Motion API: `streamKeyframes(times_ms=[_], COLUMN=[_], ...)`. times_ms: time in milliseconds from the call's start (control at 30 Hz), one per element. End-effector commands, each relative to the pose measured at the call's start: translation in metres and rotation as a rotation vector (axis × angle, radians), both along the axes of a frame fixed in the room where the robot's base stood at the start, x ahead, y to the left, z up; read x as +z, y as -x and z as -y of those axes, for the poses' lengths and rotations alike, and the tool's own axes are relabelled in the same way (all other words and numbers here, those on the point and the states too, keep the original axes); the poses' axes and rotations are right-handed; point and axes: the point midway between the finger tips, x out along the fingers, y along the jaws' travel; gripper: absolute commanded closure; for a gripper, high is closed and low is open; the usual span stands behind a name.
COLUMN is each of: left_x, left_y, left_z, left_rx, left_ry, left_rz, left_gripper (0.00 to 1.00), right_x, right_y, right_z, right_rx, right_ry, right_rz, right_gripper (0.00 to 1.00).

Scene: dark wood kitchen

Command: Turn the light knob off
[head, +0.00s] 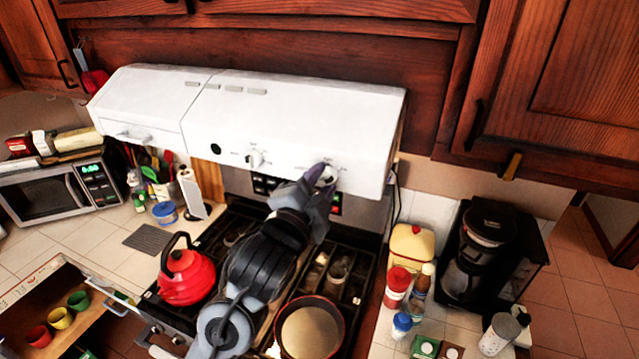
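The white range hood (300,110) hangs above the stove and has two white knobs on its sloped front. The left knob (255,158) is in plain view with nothing touching it. The right knob (329,173) is at my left gripper (323,179) and is partly covered by its fingers. The knob labels are too small to read, so I cannot tell which is the light knob. The fingertips are at or around the right knob; whether they are closed on it is unclear. My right gripper is not in view.
Below are the black stove top (345,270), a red kettle (187,275) and a pan (311,330). A microwave (60,190) stands at left. A coffee maker (485,250) and several condiment containers stand at right. A drawer (75,300) with coloured cups is open at lower left.

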Motion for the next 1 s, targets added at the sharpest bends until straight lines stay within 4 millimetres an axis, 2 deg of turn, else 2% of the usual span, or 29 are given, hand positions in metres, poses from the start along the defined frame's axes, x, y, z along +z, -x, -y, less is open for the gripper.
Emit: streamKeyframes(times_ms=[33, 167, 200, 567, 1000], left_x=[0.0, 0.0, 0.0, 0.0, 0.001], left_y=[0.0, 0.0, 0.0, 0.0, 0.001], left_z=[0.0, 0.0, 0.0, 0.001, 0.002], left_rx=[-0.001, -0.001, -0.001, -0.001, 0.0], left_ry=[0.0, 0.0, 0.0, 0.067, 0.398], left_rz=[-0.001, -0.001, -0.001, -0.028, -0.156], left_gripper=[0.73, 0.93, 0.94, 0.94, 0.94], right_x=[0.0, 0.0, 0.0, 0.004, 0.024], right_y=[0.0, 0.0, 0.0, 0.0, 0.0], right_z=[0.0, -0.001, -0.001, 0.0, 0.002], right_rx=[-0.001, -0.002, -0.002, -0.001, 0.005], right_ry=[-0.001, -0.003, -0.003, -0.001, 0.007], right_rz=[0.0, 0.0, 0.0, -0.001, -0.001], right_gripper=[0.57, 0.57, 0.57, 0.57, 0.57])
